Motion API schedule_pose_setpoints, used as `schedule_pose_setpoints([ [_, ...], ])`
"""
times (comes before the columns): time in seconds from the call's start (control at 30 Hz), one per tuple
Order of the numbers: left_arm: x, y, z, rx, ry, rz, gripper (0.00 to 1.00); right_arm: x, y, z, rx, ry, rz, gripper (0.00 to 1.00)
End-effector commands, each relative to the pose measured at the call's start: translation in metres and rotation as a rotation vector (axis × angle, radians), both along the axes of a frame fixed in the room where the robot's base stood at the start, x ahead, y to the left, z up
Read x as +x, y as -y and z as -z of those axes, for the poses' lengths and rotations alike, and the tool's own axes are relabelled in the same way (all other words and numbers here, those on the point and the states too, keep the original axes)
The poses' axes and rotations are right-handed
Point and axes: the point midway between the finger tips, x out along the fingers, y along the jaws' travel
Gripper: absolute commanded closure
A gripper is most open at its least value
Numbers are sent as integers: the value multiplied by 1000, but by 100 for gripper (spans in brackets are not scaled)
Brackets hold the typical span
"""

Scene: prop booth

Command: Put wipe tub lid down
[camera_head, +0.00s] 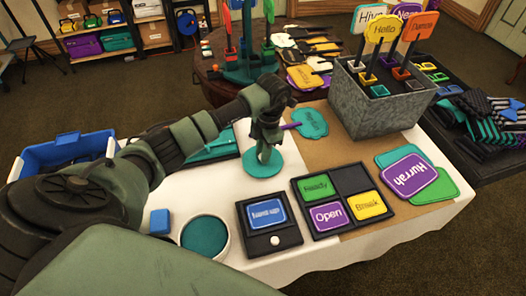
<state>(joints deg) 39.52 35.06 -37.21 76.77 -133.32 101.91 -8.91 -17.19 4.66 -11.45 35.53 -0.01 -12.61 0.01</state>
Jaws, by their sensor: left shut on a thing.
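My left gripper (266,145) points down over the table and is shut on the teal round lid (263,168), which seems to be the wipe tub lid. The lid is flat and low over the white cloth; I cannot tell whether it touches the cloth. A round tub (190,250) with a pale rim and teal inside stands near the front edge, left of the lid. My right gripper is not in view.
A black tray (350,179) with word cards and a smaller dark holder (262,243) lie in front of the lid. A teal sign (310,123) lies to its right. A blue block (160,222) is beside the tub. A grey sign box (370,113) stands behind.

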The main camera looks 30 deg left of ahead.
Motion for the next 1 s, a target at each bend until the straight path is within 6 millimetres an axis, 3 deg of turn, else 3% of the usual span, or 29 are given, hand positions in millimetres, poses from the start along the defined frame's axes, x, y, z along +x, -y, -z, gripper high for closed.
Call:
schedule_pose_setpoints([
  [0.13,0,0,4,1,1,-1,100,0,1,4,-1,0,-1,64],
  [0.17,0,0,4,1,1,-1,76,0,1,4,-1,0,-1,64],
  [0.23,0,0,3,0,0,-1,57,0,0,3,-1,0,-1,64],
  [0.67,1,0,-5,0,2,0,57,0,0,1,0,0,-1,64],
  [1.0,9,3,-72,1,6,-1,57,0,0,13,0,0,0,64],
])
